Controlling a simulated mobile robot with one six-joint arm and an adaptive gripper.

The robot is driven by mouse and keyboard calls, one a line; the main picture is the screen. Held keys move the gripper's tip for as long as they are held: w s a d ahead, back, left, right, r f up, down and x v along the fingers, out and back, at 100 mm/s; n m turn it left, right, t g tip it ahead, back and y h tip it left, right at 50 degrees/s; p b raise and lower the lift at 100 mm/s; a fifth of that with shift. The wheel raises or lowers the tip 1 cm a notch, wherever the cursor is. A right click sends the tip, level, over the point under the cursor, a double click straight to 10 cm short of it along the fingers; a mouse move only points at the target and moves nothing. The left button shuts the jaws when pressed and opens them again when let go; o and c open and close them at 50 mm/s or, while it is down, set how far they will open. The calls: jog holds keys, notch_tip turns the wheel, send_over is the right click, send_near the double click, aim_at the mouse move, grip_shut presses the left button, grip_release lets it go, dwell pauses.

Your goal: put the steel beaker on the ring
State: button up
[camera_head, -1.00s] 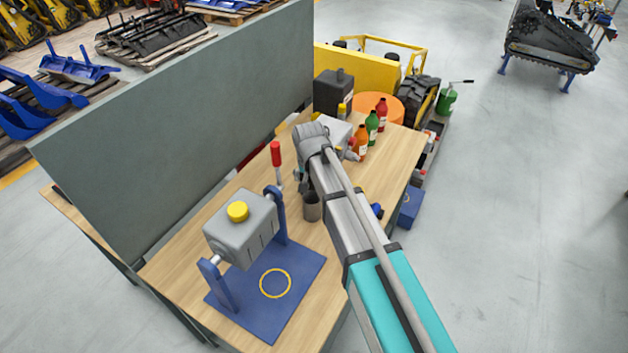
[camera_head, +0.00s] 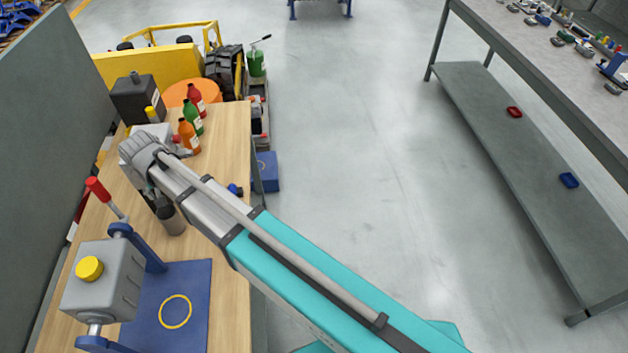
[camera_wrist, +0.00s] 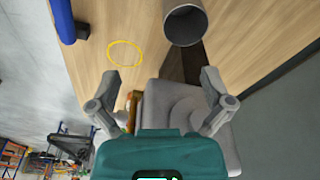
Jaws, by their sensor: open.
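The steel beaker (camera_head: 171,219) is a grey cylinder standing upright on the wooden bench, partly behind my arm. In the wrist view the beaker (camera_wrist: 186,24) shows its open mouth at the top edge. My gripper (camera_wrist: 160,78) is open and empty, with the beaker beyond its fingertips and apart from them. In the head view my gripper (camera_head: 151,192) is mostly hidden by my arm. A yellow ring (camera_wrist: 111,60) lies flat on the bare wood, left of the beaker in the wrist view. Another yellow ring (camera_head: 163,322) is marked on the press's blue base.
A grey press (camera_head: 115,275) with a red-tipped lever stands on the blue base (camera_head: 198,280). Several bottles (camera_head: 189,139) and a dark canister (camera_head: 135,105) stand at the bench's far end. A grey panel (camera_head: 45,140) borders the left. Open floor lies right, before a grey workbench (camera_head: 500,150).

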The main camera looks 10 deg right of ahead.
jog(key=w+d+m, duration=0.1)
jog(key=d+m, duration=0.1)
jog(key=d, duration=2)
jog(key=s+d, duration=0.3)
jog(key=d, duration=0.8)
jog(key=s+d+m+g, duration=0.1)
jog(key=s+d, duration=0.3)
jog(key=d, duration=0.7)
jog(key=shift+s+d+g, duration=0.2)
jog(key=shift+d+g, duration=0.1)
jog(key=shift+d, duration=0.05)
